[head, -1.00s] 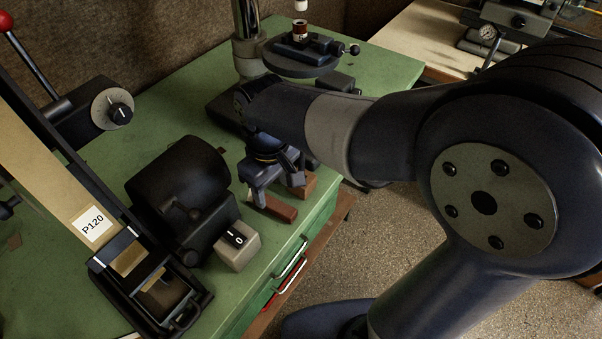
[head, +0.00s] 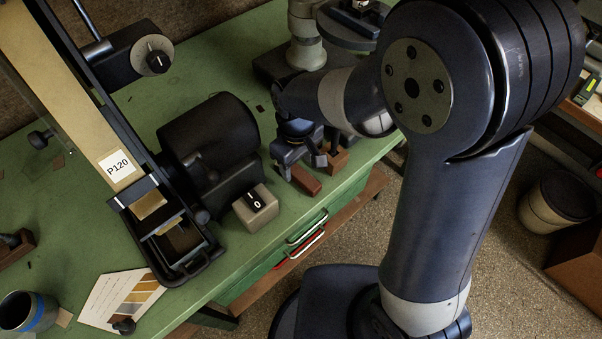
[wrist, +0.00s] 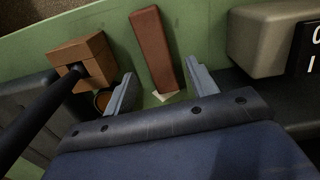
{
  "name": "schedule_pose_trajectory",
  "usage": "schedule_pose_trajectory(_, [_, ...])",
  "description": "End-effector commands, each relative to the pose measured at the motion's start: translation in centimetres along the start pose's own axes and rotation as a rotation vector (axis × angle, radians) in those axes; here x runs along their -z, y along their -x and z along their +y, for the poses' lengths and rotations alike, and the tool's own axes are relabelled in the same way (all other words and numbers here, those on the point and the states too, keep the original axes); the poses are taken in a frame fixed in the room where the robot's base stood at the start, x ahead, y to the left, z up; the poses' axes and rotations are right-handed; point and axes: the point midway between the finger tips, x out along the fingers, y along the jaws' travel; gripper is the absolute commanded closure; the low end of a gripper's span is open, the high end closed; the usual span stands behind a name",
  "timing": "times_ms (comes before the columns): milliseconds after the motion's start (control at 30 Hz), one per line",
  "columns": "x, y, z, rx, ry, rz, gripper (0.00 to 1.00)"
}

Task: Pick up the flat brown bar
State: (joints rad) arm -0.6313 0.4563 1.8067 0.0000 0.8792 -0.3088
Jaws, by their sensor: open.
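The flat brown bar (head: 305,180) lies on the green bench near its front edge, between the switch box and a small wooden block. In the wrist view the flat brown bar (wrist: 152,48) is reddish brown, and its near end lies between the open fingers with clear space on both sides. My gripper (head: 303,163) is open and empty, just behind and over the bar's far end. In the wrist view my gripper (wrist: 158,88) shows both fingertips apart, not touching the bar. A small pale triangular patch lies at the bar's near end.
The wooden block (wrist: 83,60) with a dark rod in it stands close to one finger. The grey switch box (head: 255,205) and black motor (head: 210,138) stand left of the bar. The belt sander (head: 90,120) is further left. A drawer handle (head: 307,228) juts from the bench front.

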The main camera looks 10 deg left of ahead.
Motion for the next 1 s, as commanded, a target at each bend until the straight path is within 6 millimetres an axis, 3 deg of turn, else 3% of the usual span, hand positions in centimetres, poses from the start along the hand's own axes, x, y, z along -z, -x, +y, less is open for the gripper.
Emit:
schedule_pose_trajectory(200, [0.0,-2.2,0.0,0.0,0.0,-0.001,0.45])
schedule_pose_trajectory(467, [0.0,-2.3,0.0,0.0,0.0,0.001,0.46])
schedule_pose_trajectory(1000, [0.0,-2.3,0.0,0.0,0.0,0.001,0.9])
